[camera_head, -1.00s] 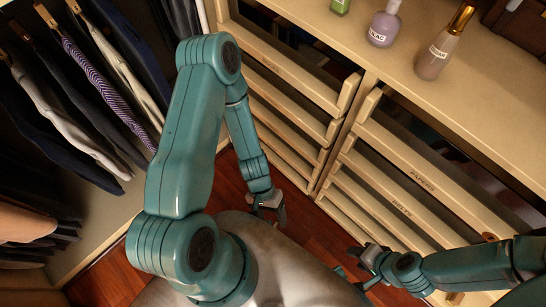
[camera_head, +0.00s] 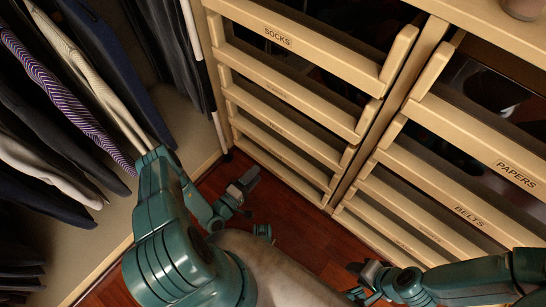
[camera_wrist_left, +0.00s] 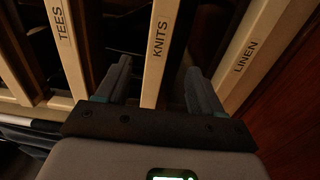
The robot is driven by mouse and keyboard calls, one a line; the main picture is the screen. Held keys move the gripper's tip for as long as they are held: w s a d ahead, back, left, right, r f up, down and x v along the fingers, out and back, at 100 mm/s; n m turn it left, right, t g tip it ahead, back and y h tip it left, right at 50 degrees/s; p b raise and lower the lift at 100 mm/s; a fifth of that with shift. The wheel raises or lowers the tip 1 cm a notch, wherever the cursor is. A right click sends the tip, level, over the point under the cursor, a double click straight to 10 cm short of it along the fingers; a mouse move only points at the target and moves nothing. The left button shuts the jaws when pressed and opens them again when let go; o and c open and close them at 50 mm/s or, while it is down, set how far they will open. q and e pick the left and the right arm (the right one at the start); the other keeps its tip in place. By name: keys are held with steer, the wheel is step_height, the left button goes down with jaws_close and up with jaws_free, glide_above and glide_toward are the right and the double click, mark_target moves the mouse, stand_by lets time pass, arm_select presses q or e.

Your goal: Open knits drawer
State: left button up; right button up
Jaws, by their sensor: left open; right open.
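The knits drawer (camera_wrist_left: 151,75) has a pale wooden front rail with a KNITS label. In the left wrist view it runs between the fingers of my left gripper (camera_wrist_left: 159,66), which is open; I cannot tell whether they touch it. In the head view my left gripper (camera_head: 243,186) is low in front of the left drawer column, whose lower labels are too small to read. The drawer looks level with its neighbours. My right gripper (camera_head: 362,278) is open near the floor, in front of the right column.
The tees drawer (camera_wrist_left: 66,50) and linen drawer (camera_wrist_left: 252,50) flank the knits drawer. The socks drawer (camera_head: 300,45) tops the left column. The papers drawer (camera_head: 490,155) and belts drawer (camera_head: 445,200) are at right. Hanging clothes (camera_head: 65,100) fill the left. Red floor (camera_head: 300,240) shows between.

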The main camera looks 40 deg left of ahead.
arm_select(q)
steer(key=w+d+b, duration=0.1)
steer(key=w+b, duration=0.1)
steer(key=w, duration=0.8)
steer(key=shift+w, duration=0.35)
jaws_close()
